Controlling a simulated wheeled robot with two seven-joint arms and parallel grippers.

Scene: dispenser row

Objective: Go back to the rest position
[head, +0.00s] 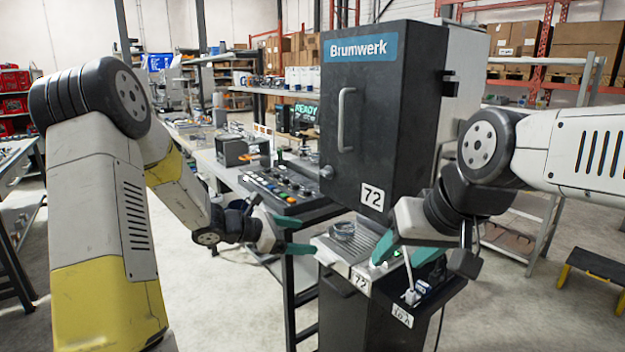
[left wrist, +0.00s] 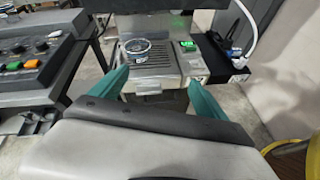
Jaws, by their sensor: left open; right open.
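My left gripper (head: 289,233) reaches in from the left, in front of the dispenser's ribbed tray, between the button panel and the dispenser. In the left wrist view its two teal fingers (left wrist: 155,92) are spread wide with nothing between them. My right gripper (head: 396,250) comes in from the right, close over the right side of the tray. Its teal fingers are apart, and I see nothing held in them. The black Brumwerk dispenser (head: 362,100) stands behind both grippers, its door closed. A round metal ring-shaped part (head: 342,230) lies on the tray; it also shows in the left wrist view (left wrist: 138,46).
A button panel (head: 287,185) stands left of the dispenser. A white-cabled connector (head: 411,297) sits on a side shelf at right. A yellow-edged step stool (head: 598,268) stands on the floor at far right. A workbench runs behind. Open floor lies at right.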

